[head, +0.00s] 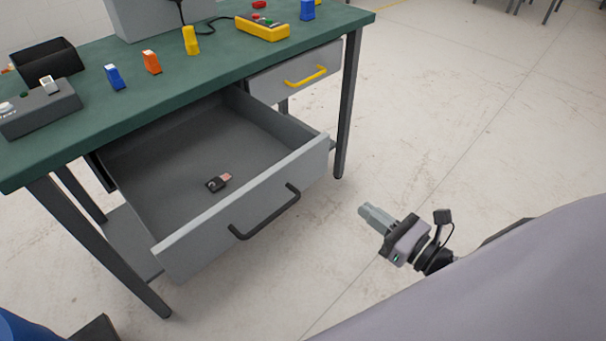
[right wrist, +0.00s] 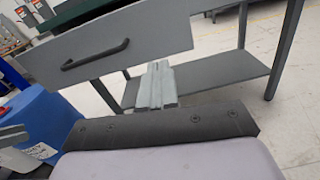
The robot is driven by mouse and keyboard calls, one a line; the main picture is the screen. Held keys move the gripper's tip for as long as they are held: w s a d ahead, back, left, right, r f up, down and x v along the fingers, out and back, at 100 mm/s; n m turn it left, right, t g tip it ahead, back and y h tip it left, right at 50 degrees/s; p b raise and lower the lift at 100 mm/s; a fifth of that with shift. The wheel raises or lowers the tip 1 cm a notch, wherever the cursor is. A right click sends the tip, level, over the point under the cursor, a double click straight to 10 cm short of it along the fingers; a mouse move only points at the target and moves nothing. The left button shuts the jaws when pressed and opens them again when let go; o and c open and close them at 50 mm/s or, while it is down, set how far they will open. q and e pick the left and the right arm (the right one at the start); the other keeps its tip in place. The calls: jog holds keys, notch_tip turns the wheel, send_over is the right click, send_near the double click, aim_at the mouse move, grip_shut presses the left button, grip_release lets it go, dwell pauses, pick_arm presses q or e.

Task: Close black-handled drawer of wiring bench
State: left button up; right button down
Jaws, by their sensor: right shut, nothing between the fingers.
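The wiring bench (head: 165,92) has a green top and grey legs. Its black-handled drawer (head: 180,255) is pulled far out, with a small dark and pinkish item (head: 218,182) lying inside. The black handle (head: 265,212) is on the drawer front, and it also shows in the right wrist view (right wrist: 95,54). My right gripper (head: 366,212) is shut and empty, to the right of the drawer front and apart from it. In the right wrist view its fingers (right wrist: 157,72) point toward the area below the drawer front. My left gripper is not in view.
A shut drawer with a yellow handle (head: 306,76) is beside the open one. Several small items, a yellow box (head: 262,28) and a grey control box (head: 40,108) stand on the bench top. A blue container (right wrist: 45,120) is at left in the wrist view. The floor right of the bench is clear.

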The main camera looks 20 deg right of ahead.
jog(key=n, duration=0.2)
jog(key=p, duration=0.2)
send_near(309, 170)
jog(key=x, duration=0.7)
jog(key=shift+r, duration=0.1)
jog(key=shift+s, duration=0.1)
